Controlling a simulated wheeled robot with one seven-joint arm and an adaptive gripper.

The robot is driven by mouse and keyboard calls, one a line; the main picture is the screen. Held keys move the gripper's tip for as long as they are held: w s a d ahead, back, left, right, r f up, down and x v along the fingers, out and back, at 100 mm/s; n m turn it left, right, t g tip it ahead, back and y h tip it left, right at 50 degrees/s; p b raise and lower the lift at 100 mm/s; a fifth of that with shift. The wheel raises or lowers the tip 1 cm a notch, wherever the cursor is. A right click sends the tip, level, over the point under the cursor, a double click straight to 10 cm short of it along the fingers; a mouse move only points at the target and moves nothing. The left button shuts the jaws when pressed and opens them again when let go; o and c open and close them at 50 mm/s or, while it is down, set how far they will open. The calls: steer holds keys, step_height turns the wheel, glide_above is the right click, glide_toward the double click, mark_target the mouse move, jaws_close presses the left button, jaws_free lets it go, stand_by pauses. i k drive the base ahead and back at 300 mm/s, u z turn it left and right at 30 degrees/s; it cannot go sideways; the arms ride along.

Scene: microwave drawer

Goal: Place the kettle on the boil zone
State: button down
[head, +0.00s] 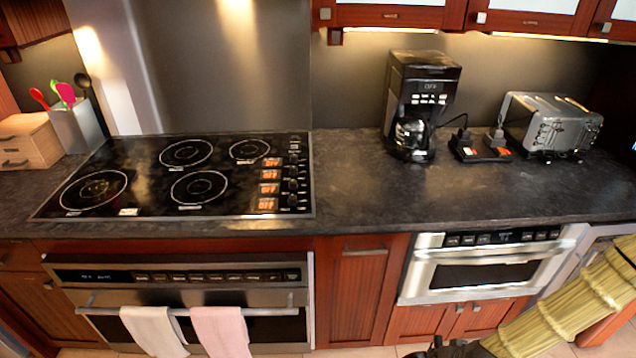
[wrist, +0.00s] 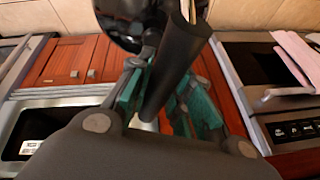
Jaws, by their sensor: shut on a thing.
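The kettle shows in the wrist view as a long black handle (wrist: 184,50) and a dark rounded body (wrist: 122,30) cut off by the top edge. My gripper (wrist: 165,98) is shut on the handle, with a teal finger pad on each side. In the head view only a dark part of my gripper (head: 455,349) shows at the bottom edge, and the kettle cannot be made out. The black cooktop (head: 130,170) is at the left of the counter. Its ringed zones are bare, and their labels are too small to read, so I cannot tell which is the boil zone.
A coffee maker (head: 420,95) and a toaster (head: 552,125) stand at the counter's right. A utensil holder (head: 75,125) is beside the cooktop. The counter (head: 360,185) between cooktop and coffee maker is clear. The microwave drawer (head: 487,268) is below; towels (head: 220,330) hang on the oven.

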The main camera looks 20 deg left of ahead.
mark_target(182, 154)
steer(key=z, duration=2.1)
steer(key=k, duration=3)
steer(key=u, duration=1.6)
